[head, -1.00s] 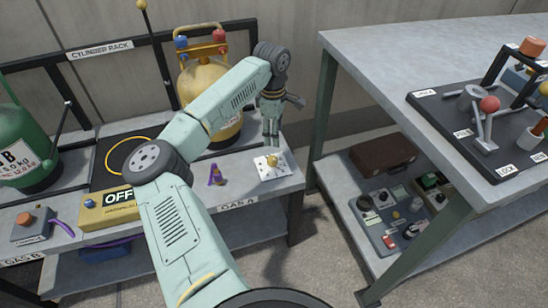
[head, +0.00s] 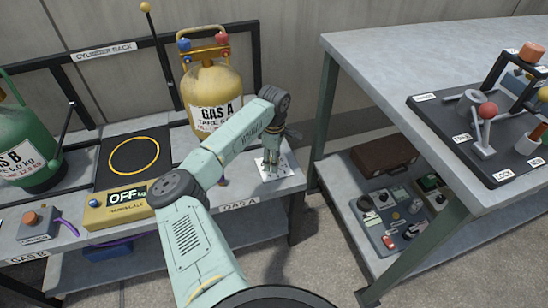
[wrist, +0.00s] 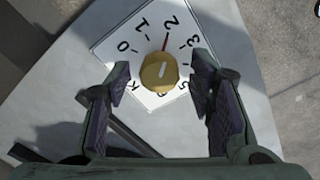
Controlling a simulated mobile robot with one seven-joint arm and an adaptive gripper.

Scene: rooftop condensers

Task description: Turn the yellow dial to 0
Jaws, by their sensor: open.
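The yellow dial (wrist: 160,74) is a round knob on a white number plate (wrist: 137,28) at the front right of the bench. A red line from its edge points towards the 2, with the 0 to the left of it in the wrist view. My gripper (wrist: 163,80) is open, with one finger on each side of the dial and a visible gap to it. In the head view my gripper (head: 273,166) is over the plate (head: 285,171) and points down, hiding the dial.
A yellow GAS A cylinder (head: 213,92) stands behind my arm. A scale (head: 120,208) reading OFF and a green cylinder (head: 30,150) are to the left. A separate grey table (head: 400,60) stands to the right, across a gap.

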